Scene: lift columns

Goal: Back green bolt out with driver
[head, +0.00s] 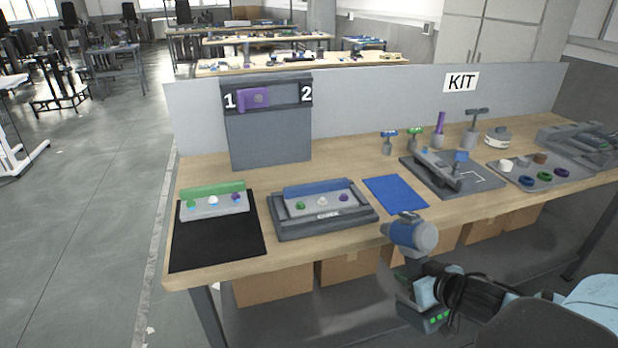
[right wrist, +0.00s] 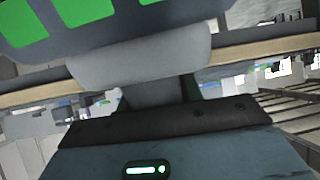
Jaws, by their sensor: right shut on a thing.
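The green bolt (head: 300,206) sits at the left of a row with a white bolt (head: 321,202) and a purple bolt (head: 343,198), in a grey block with a blue strip on a dark grey tray (head: 325,227). My right gripper (head: 425,290) is shut on the driver (head: 412,233), in front of the table edge. The driver's blue-grey body is above, its dark base with green marks below; the nose seems to point left, away from the bolts' tops. In the right wrist view the driver's grey grip (right wrist: 140,60) fills the top. My left gripper is not in view.
A green-striped block (head: 215,206) stands on a black mat (head: 215,250) at the left. A blue mat (head: 396,194) lies bare right of the tray. A panel (head: 268,140) marked 1 and 2 stands behind. Handled tools, a dark fixture (head: 455,178) and a ring tray (head: 540,180) fill the right.

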